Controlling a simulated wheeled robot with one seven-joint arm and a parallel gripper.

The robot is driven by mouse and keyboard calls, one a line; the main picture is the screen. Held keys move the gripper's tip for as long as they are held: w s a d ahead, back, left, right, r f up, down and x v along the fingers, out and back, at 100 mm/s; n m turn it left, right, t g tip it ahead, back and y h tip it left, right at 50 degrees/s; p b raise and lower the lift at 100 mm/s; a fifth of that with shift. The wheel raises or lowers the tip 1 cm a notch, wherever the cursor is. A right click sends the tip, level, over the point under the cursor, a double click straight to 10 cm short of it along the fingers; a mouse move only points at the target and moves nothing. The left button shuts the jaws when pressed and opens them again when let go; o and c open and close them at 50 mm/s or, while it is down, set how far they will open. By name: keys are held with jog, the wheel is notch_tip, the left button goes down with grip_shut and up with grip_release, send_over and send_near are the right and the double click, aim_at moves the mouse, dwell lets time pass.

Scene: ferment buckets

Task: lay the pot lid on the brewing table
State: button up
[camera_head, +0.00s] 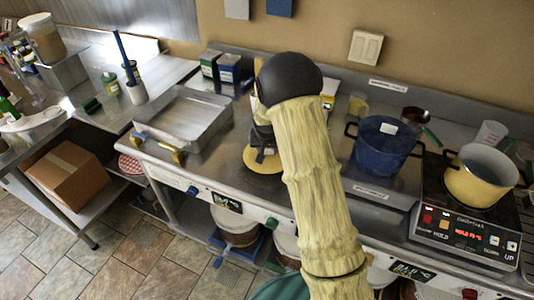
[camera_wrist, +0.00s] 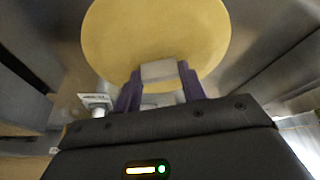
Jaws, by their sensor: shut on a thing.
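The pot lid (camera_head: 256,165) is a flat yellow disc, low over the steel brewing table (camera_head: 218,172), left of my arm in the head view. I cannot tell if it touches the table. In the wrist view the lid (camera_wrist: 155,30) fills the top middle. My gripper (camera_wrist: 160,72) is shut on its grey block-like handle, with a purple finger on each side. In the head view my gripper (camera_head: 265,150) is above the lid, partly hidden by my arm.
A steel tray (camera_head: 183,122) stands left of the lid. A blue pot (camera_head: 382,150) stands right of my arm. A yellow open pot (camera_head: 480,182) sits on a hot plate with a control panel (camera_head: 466,237) at the far right. Small boxes (camera_head: 229,68) stand behind, near the wall.

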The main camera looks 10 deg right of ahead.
aim_at(267, 155)
notch_tip(267, 155, down, 2)
jog(key=shift+s+f, duration=0.15)
jog(key=shift+a+f, duration=0.15)
jog(key=shift+f, duration=0.05)
jog(key=shift+f, duration=0.15)
jog(key=o, duration=1)
jog(key=b+v, duration=0.1)
jog(key=v, duration=1.1)
